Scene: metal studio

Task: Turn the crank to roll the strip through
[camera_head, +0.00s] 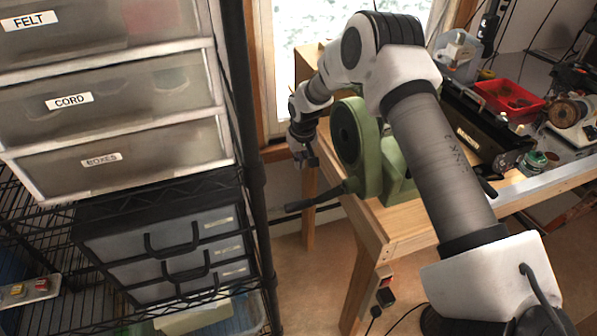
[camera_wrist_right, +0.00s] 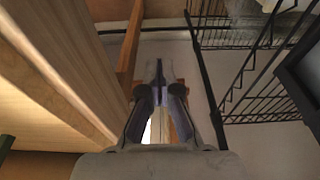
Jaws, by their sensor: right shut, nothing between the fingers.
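The green rolling mill (camera_head: 365,150) stands at the left end of the wooden bench, partly hidden behind my right arm. Its crank arm with a dark handle (camera_head: 315,203) sticks out low to the left, past the bench edge. My right gripper (camera_head: 308,160) is above the crank handle, apart from it, beside the mill's round dark wheel face. In the right wrist view its fingers (camera_wrist_right: 160,78) are together with nothing between them. I cannot make out the strip; my arm covers much of the mill. My left gripper is out of view.
A black wire shelf with labelled drawers (camera_head: 110,100) stands close at the left. The wooden bench (camera_head: 412,222) carries a red tray (camera_head: 510,98) and several tools at the right. Open floor lies between shelf and bench. A window is behind.

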